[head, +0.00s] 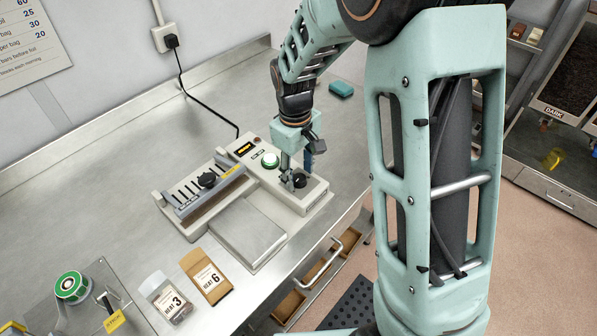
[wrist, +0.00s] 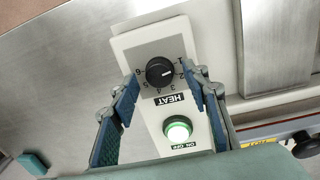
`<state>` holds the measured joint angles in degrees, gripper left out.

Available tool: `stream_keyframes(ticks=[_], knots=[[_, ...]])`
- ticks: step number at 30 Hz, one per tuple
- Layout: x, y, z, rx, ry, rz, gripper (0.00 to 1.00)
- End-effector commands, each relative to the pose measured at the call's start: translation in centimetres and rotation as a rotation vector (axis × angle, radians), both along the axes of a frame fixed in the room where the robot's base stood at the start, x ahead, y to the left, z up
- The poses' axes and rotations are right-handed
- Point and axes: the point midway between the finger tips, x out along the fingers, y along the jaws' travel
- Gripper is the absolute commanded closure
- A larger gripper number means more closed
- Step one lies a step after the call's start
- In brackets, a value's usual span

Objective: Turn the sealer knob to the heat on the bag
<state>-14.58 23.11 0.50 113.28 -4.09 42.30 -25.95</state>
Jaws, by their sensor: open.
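The sealer (head: 222,222) is a pale machine on the steel bench. Its black heat knob (wrist: 160,72) sits on a grey dial plate numbered 1 to 6; the white mark appears to point near 2. The knob also shows in the head view (head: 299,181). My gripper (wrist: 162,80) is open and empty, a blue-padded finger on either side of the knob, not visibly touching it. In the head view it hangs over the knob end (head: 294,166). A clear bag (head: 168,298) reads HEAT 3 and a brown bag (head: 207,277) reads HEAT 6; both lie in front of the sealer.
A lit green on/off button (wrist: 177,129) is close to the knob. The sealing bar (head: 205,190) with a black handle is at the sealer's left. A tape roll (head: 72,287) stands front left; a teal block (head: 341,89) lies behind. The bench at back left is clear.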

Motion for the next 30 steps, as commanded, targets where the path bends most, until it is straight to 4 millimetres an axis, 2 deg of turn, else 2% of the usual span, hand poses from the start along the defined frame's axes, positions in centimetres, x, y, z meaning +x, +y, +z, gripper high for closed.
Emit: stream_keyframes(ticks=[3, 11, 23, 30], knots=[[0.01, -0.02, -0.67, 0.0, 0.0, 0.0, 0.57], [0.04, -0.02, -0.81, 0.0, -0.001, 0.0, 0.57], [0.03, -0.02, -0.77, 0.001, -0.001, 0.0, 0.99], [0.04, -0.02, -0.8, 0.0, -0.001, -0.02, 0.99]])
